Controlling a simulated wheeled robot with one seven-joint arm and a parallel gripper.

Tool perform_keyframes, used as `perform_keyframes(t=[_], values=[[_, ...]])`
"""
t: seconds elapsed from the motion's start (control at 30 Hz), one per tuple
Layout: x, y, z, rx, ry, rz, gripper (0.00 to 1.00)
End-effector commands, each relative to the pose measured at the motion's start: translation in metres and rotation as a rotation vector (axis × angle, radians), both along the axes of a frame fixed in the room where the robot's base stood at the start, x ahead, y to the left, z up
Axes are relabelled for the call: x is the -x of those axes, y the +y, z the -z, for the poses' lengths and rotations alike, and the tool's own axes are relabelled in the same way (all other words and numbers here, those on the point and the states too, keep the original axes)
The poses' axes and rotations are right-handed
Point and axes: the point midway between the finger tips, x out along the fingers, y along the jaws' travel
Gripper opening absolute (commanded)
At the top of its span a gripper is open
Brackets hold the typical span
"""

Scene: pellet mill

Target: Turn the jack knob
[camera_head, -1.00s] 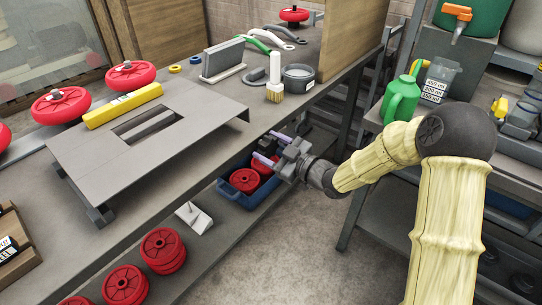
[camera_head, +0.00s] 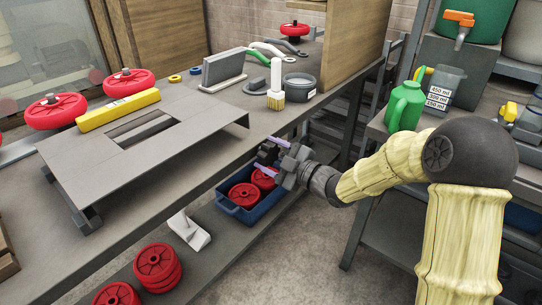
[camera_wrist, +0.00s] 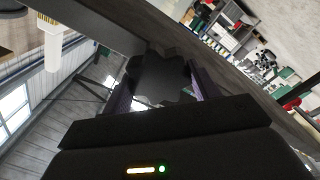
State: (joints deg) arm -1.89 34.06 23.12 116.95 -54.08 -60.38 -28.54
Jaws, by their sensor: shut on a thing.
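The jack knob is a dark, lobed knob (camera_wrist: 160,80) in the middle of the wrist view, between two purple fingers. In the head view it is a small black shape (camera_head: 268,154) at the front edge of the workbench. My gripper (camera_head: 266,164) reaches it from the right, with one finger above and one below. It is shut on the knob; the wrist view shows the gripper (camera_wrist: 158,92) with a finger on each side of it. The grey sheet-metal plate (camera_head: 75,165) with a slot stands on the bench to the left. The knob's shaft is hidden.
A blue crate (camera_head: 262,208) with red wheels sits on the shelf just below my gripper. A white bracket (camera_head: 190,231) is left of it. A brush (camera_head: 276,95) and a grey bowl (camera_head: 300,88) stand on the bench above. A green can (camera_head: 405,105) stands on the right.

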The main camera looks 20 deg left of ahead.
Motion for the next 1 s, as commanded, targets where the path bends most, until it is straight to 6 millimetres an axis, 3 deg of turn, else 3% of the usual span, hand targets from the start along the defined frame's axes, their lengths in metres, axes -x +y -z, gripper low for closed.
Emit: perform_keyframes(t=[0.07, 0.1, 0.2, 0.67, 1.0], values=[[0.000, 0.000, 0.003, 0.005, 0.005, 0.001, 0.38], [0.000, 0.000, 0.003, 0.004, 0.005, 0.001, 0.62], [0.000, 0.000, 0.002, 0.003, 0.004, 0.001, 0.82], [0.003, -0.010, 0.000, 0.001, 0.002, 0.003, 0.82], [0.026, -0.067, -0.001, 0.002, 0.003, 0.004, 0.82]])
